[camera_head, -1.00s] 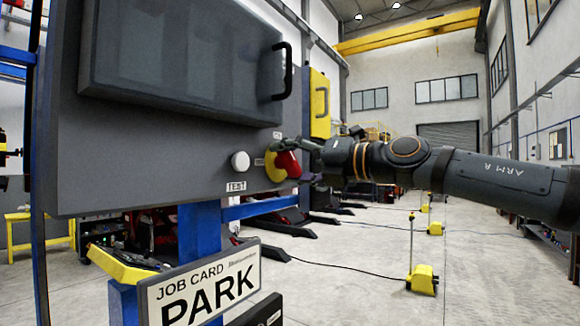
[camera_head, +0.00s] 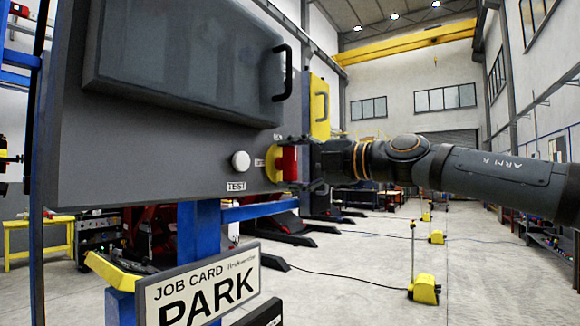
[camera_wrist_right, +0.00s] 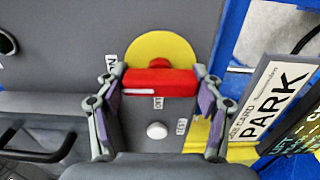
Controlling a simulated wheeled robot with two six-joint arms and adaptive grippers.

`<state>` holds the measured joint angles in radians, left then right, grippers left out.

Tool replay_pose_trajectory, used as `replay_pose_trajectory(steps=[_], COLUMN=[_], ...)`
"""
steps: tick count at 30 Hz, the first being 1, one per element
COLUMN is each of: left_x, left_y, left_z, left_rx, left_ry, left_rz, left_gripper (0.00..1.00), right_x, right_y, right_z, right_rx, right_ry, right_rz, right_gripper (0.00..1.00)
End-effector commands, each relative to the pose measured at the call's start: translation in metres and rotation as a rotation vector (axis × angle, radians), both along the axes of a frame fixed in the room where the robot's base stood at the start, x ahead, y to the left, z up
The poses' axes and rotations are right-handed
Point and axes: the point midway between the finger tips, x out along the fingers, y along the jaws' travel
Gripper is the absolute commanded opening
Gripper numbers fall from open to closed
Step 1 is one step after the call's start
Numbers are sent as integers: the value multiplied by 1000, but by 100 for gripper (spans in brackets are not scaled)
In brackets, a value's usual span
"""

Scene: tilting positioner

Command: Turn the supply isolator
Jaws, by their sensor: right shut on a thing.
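The supply isolator is a red handle (camera_head: 288,160) on a yellow round plate (camera_head: 272,164), on the front of a dark grey cabinet. The handle stands upright in the head view. My right gripper (camera_head: 303,161) reaches it from the right and is shut on it. In the right wrist view the red handle (camera_wrist_right: 160,84) lies crosswise between the two fingers, with a white mark at its left end towards the ON label (camera_wrist_right: 111,61). The OFF label (camera_wrist_right: 158,103) is just below the handle. My left gripper is not in view.
A white round button (camera_head: 240,161) with a TEST label (camera_head: 236,186) sits left of the isolator. A black door handle (camera_head: 283,72) juts out above. A job card reading PARK (camera_head: 205,290) stands below.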

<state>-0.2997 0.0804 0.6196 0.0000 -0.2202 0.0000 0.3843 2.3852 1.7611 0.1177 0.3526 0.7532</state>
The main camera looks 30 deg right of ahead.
Motion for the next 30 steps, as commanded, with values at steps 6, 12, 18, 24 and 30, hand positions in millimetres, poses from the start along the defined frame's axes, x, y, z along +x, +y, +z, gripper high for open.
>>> replay_pose_trajectory(steps=[6,12,18,24,30], left_x=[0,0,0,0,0], left_y=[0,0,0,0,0], left_z=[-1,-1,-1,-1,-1], left_rx=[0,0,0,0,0], left_ry=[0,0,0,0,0], left_rz=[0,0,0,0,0], left_gripper=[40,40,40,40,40], right_x=[0,0,0,0,0], right_y=[0,0,0,0,0], right_z=[0,0,0,0,0], right_rx=[27,33,33,31,30], right_ry=[10,12,12,13,12], right_rz=[-1,-1,0,0,0], right_gripper=[36,36,70,91,91])
